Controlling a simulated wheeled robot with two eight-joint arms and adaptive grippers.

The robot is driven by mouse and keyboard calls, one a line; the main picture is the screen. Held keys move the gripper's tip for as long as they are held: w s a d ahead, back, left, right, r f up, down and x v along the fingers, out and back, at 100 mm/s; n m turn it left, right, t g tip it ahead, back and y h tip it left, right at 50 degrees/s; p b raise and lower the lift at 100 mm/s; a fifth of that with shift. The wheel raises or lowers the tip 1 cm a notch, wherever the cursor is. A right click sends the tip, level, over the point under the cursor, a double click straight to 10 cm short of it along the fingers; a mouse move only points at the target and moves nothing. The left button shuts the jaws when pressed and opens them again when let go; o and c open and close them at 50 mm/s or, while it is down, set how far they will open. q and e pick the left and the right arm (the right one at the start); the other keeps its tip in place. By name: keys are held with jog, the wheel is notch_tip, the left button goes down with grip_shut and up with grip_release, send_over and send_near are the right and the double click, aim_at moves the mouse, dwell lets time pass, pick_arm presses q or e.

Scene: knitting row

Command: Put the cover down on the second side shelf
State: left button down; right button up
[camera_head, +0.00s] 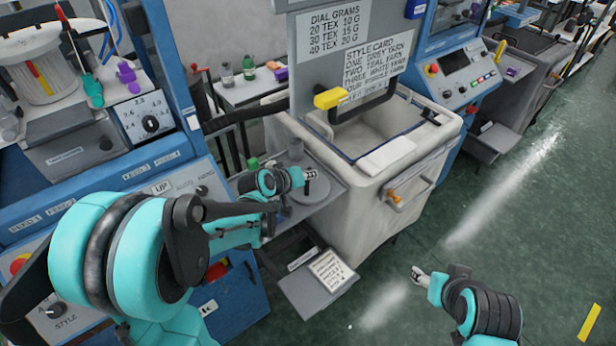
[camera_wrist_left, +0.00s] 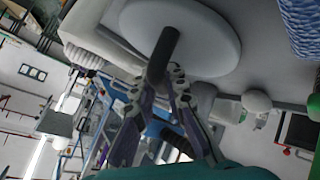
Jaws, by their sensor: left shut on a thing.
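The cover is a pale grey disc (camera_head: 311,193) with a dark upright stem; the disc (camera_wrist_left: 190,28) and stem (camera_wrist_left: 163,55) also show in the left wrist view. My left gripper (camera_head: 310,175) is shut on the stem, just above the disc. The cover is over or on a grey side shelf (camera_head: 328,170) between the blue machine and the pale bin; I cannot tell whether it touches the shelf. My right gripper (camera_head: 416,273) is away over the floor at lower right, too small to tell open from shut.
A lower grey shelf (camera_head: 305,303) with a printed card (camera_head: 331,271) sits below. The pale bin (camera_head: 350,195) stands close on the right. Small bottles stand on a back shelf. A green-capped bottle (camera_head: 253,164) shows behind my left arm.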

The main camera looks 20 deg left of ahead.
pick_arm(q)
jog(key=c, duration=1.6)
grip_release()
jog(key=shift+f, duration=0.1)
jog(key=shift+o, duration=0.2)
jog(key=shift+r, duration=0.2)
jog(key=p+v, duration=0.5)
jog(key=v, duration=0.7)
jog(key=s+d+m+g+y, duration=0.2)
jog(key=s+m+g+y, duration=0.1)
jog(key=s, duration=1.2)
jog(key=shift+s+r+m+y+b, duration=0.3)
jog(key=shift+s+r+m+b, duration=0.1)
jog(key=shift+m, duration=0.2)
